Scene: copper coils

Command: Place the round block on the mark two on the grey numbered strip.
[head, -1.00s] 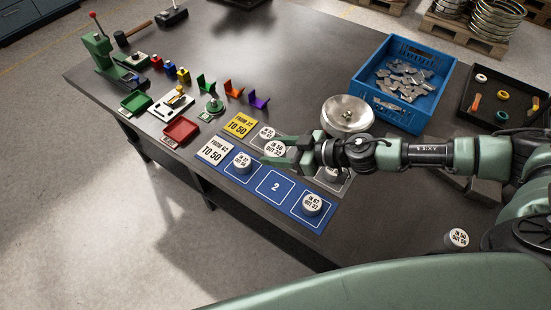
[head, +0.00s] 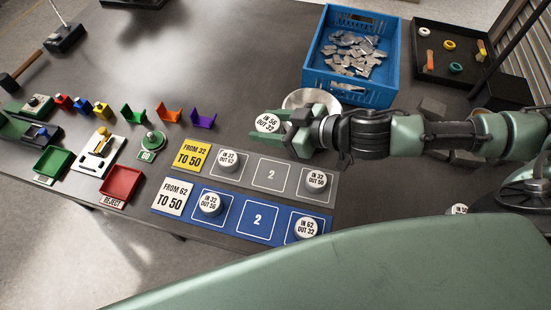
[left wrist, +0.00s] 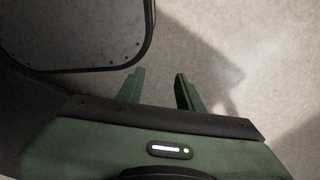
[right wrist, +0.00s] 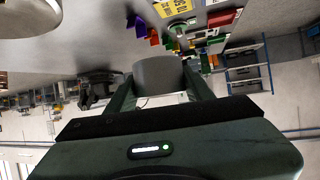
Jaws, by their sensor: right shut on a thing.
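A round white-topped block (head: 268,122) marked "IN 56 OUT 32" is held in my right gripper (head: 282,132), which is shut on its sides. In the right wrist view the grey side of the block (right wrist: 158,74) sits between the fingers. In the head view it appears just beyond the grey numbered strip (head: 246,181); its exact height is unclear. The mark two (head: 270,175) on that strip is bare, between one round block (head: 229,160) and another (head: 316,180). My left gripper (left wrist: 160,88) is open and empty over the floor.
A blue strip (head: 236,226) with its own bare mark two and two round blocks lies in front. A metal bowl (head: 311,98) stands close behind my right gripper. A blue crate (head: 313,78) of metal parts is beyond. A red tray (head: 121,184) lies left.

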